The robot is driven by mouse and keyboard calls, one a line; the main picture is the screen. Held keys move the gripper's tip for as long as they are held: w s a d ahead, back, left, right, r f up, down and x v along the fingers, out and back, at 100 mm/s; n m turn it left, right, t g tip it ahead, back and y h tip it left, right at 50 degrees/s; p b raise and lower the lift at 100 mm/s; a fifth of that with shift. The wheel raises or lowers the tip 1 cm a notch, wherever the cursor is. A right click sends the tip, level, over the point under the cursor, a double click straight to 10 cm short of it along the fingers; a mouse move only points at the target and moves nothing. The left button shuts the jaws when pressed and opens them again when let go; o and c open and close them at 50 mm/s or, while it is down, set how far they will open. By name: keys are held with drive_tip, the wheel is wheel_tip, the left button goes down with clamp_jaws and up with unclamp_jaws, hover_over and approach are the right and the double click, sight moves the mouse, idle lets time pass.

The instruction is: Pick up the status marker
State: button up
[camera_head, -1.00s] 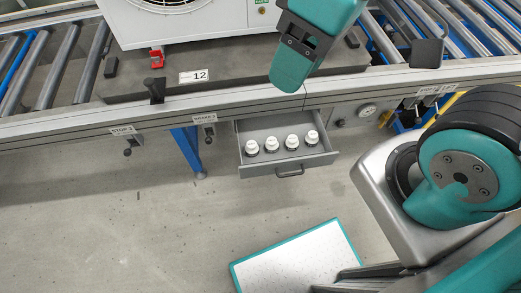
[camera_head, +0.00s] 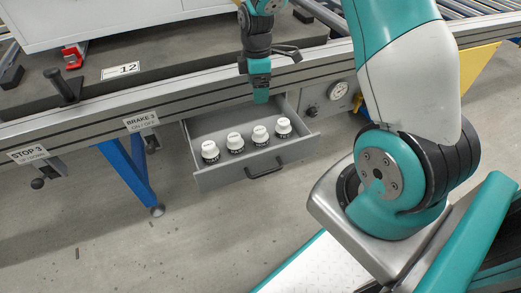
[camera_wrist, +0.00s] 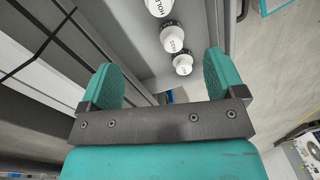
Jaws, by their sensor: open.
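Several white-topped status markers with dark bases stand in a row in the open grey drawer (camera_head: 199,182). From left to right in the head view they are a first marker (camera_head: 210,150), a second marker (camera_head: 235,142), a third marker (camera_head: 260,134) and a last marker (camera_head: 283,127). In the wrist view, three tops show: one with lettering like HOLD (camera_wrist: 158,7), one in the middle (camera_wrist: 172,40) and one nearest the fingers (camera_wrist: 183,65). My gripper (camera_wrist: 160,82) is open and empty. In the head view, my gripper (camera_head: 261,92) hangs over the drawer's back edge, pointing down.
The drawer has a dark handle (camera_head: 265,170) and sits under the conveyor frame. Labels STOP 3 (camera_head: 29,153) and BRAKE 3 (camera_head: 141,120) are left of it. A gauge (camera_head: 338,90) is right. A white housing (camera_head: 110,18) stands on the dark plate above.

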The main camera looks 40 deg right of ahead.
sight(259, 130)
drive_tip(key=f+b, duration=0.1)
drive_tip(key=f, duration=0.3)
drive_tip(key=f+b, duration=0.1)
drive_tip(key=f, duration=0.3)
drive_tip(key=f+b, duration=0.2)
drive_tip(key=f, duration=0.3)
drive_tip(key=shift+s, duration=0.35)
drive_tip(key=f+b, duration=0.2)
drive_tip(key=f, duration=0.3)
drive_tip(key=shift+s+a+f+b, duration=0.2)
drive_tip(key=shift+a+b, duration=0.1)
drive_tip(key=shift+b, duration=0.1)
drive_tip(key=shift+r, duration=0.15)
drive_tip(key=c, duration=1)
drive_tip(key=shift+c, duration=0.2)
wheel_tip(259, 130, up, 20)
drive_tip(key=p, duration=0.7)
